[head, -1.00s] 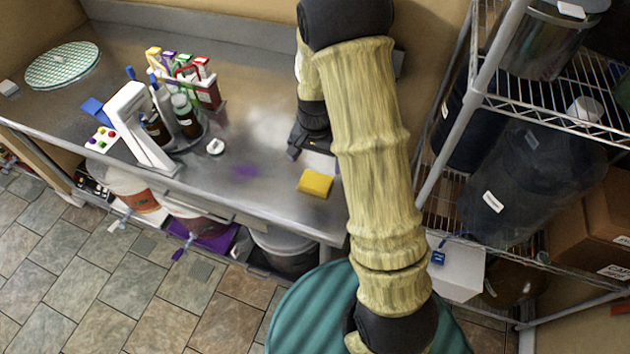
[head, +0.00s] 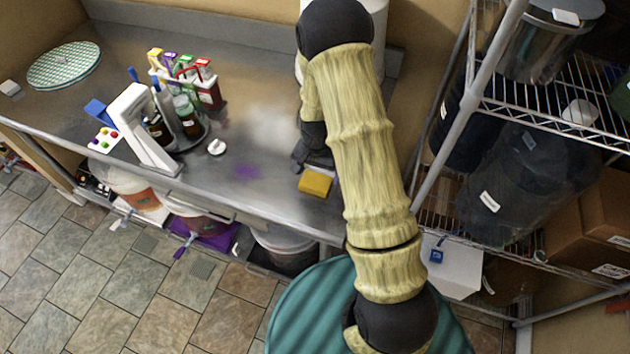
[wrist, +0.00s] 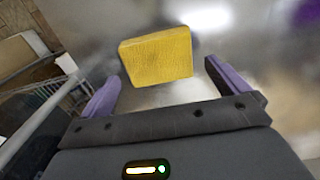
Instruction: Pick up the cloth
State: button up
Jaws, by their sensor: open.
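The cloth (head: 315,183) is a yellow, thick, block-like pad lying flat on the steel counter near its front edge. In the wrist view the cloth (wrist: 157,56) lies ahead of and partly between the purple fingertips, with bare counter showing on both sides. My gripper (wrist: 160,76) is open and empty, and neither finger appears to touch the cloth. In the head view my gripper (head: 308,158) is just behind the cloth, partly hidden by my own arm.
A purple stain (head: 247,172) marks the counter (head: 260,120) left of the cloth. A small white knob-like item (head: 216,147) and a bottle caddy (head: 185,110) stand farther left. A wire shelf (head: 545,105) with large containers is at the right. Buckets sit below the counter.

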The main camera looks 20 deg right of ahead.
aim_at(316, 179)
jog(key=shift+f+p, duration=0.3)
jog(key=shift+f, duration=1.1)
jog(key=shift+c, duration=0.2)
jog(key=c, duration=0.9)
notch_tip(316, 179, up, 18)
jog(key=b, duration=0.3)
